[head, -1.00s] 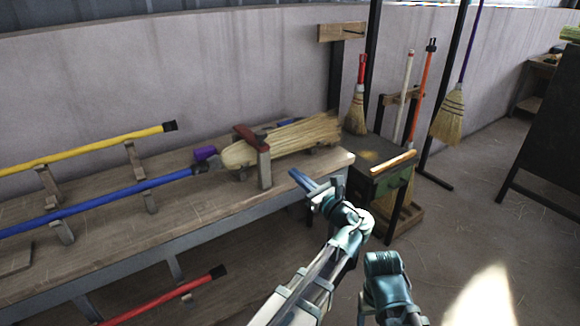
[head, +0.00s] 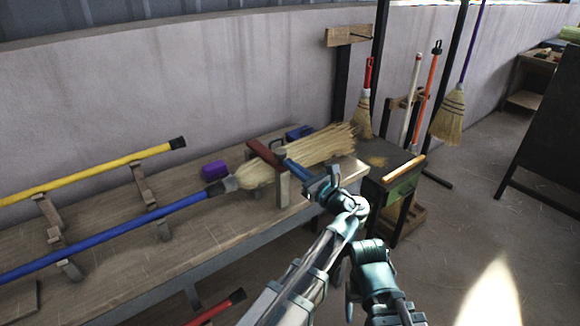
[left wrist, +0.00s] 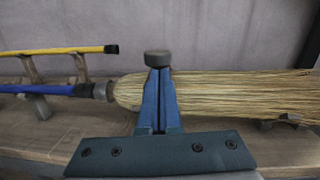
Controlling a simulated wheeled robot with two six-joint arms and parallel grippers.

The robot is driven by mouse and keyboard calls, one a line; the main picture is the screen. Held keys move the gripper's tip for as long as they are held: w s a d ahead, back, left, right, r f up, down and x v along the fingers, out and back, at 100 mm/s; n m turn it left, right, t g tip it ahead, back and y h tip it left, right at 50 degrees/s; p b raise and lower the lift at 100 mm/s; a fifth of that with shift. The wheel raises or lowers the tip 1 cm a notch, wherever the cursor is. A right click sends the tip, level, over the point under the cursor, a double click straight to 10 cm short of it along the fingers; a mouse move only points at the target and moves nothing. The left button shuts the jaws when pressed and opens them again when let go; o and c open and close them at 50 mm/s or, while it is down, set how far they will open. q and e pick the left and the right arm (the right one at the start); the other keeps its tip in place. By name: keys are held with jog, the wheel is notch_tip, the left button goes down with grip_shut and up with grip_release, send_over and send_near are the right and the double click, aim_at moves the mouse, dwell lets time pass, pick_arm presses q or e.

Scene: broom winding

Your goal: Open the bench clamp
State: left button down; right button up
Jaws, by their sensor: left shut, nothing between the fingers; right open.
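The bench clamp stands on the bench around the broom head, with a red bar (head: 263,152) on top and a wooden post (head: 283,190) at the front. The straw broom (head: 315,146) lies through it on its blue handle. My left gripper (head: 287,164) is shut and empty, its blue fingers over the broom by the clamp's bar. In the left wrist view the shut fingers (left wrist: 158,75) point at a dark round-ended part (left wrist: 157,58) of the clamp, seemingly touching or just short of it. My right gripper (head: 366,262) hangs low at the right; its fingers barely show.
A yellow handle (head: 100,171) rests on wooden supports behind the blue handle (head: 120,230). A purple block (head: 214,170) lies near the clamp. A dark stand (head: 400,172) and hanging brooms are right of the bench.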

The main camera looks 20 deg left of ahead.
pick_arm(q)
jog(key=r+p, duration=0.1)
jog(key=p, duration=0.1)
jog(key=shift+r+h+p, duration=0.3)
jog(key=shift+w+a+r+g+p, duration=0.1)
jog(key=shift+r+g+p, duration=0.2)
jog(key=shift+p, duration=0.45)
jog(key=w+a+r+g+h+p, duration=0.35)
jog(key=r+p, duration=0.35)
jog(key=p, duration=0.7)
jog(key=w+a+r+g+h+p, duration=0.3)
jog(key=r+p, duration=0.4)
jog(key=p, duration=0.7)
jog(key=w+a+r+g+h+p, duration=0.2)
jog(key=w+a+h+p, duration=0.3)
jog(key=w+a+p, duration=0.3)
jog(key=shift+a+m+p, duration=0.3)
jog(key=shift+a+p, duration=0.25)
jog(key=shift+a, duration=1.5)
jog(key=shift+h, duration=0.25)
